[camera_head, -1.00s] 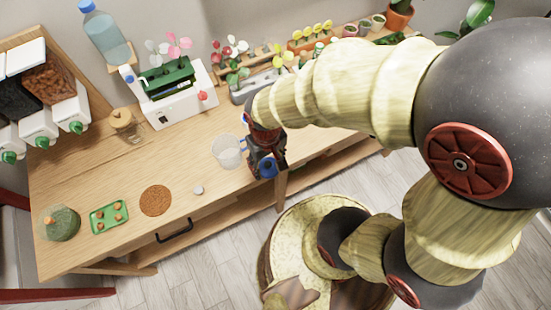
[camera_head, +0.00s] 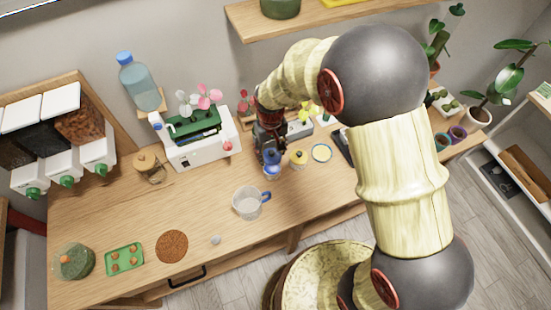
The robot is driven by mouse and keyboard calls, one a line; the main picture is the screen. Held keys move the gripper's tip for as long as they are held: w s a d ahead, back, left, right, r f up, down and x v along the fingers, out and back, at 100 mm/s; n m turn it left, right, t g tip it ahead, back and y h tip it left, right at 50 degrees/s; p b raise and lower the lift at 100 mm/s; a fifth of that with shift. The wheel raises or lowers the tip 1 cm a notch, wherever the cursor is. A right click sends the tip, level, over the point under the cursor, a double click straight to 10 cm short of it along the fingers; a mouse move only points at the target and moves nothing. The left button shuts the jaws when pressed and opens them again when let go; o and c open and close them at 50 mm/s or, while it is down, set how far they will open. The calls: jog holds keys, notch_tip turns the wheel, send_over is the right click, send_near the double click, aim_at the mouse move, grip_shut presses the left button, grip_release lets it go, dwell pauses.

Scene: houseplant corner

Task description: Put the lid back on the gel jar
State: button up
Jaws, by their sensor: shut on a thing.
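My gripper (camera_head: 271,153) points down over the table, right of the white planter machine. It is shut on a small blue thing (camera_head: 272,170) at its fingertips; the fingers hide most of it, and I cannot tell if it is the lid or touches the table. Just right of it stands a small yellow pot-like thing (camera_head: 298,159) with a dark top. Further right lies a round pale-yellow thing with a blue rim (camera_head: 321,153). I cannot tell for sure which of these is the gel jar.
A clear jug with a blue handle (camera_head: 249,203) stands in front of my gripper. The white planter machine (camera_head: 204,150) and water bottle (camera_head: 139,82) are at the back left. A brown round mat (camera_head: 172,246) and green tray (camera_head: 124,259) lie front left.

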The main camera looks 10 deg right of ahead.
jog(key=shift+f+b, duration=1.95)
jog(key=shift+f, duration=1.2)
jog(key=shift+s+f, duration=0.1)
jog(key=shift+f, duration=0.05)
jog(key=o, duration=0.8)
jog(key=o, duration=0.5)
jog(key=shift+c, duration=0.2)
jog(key=shift+o, duration=0.9)
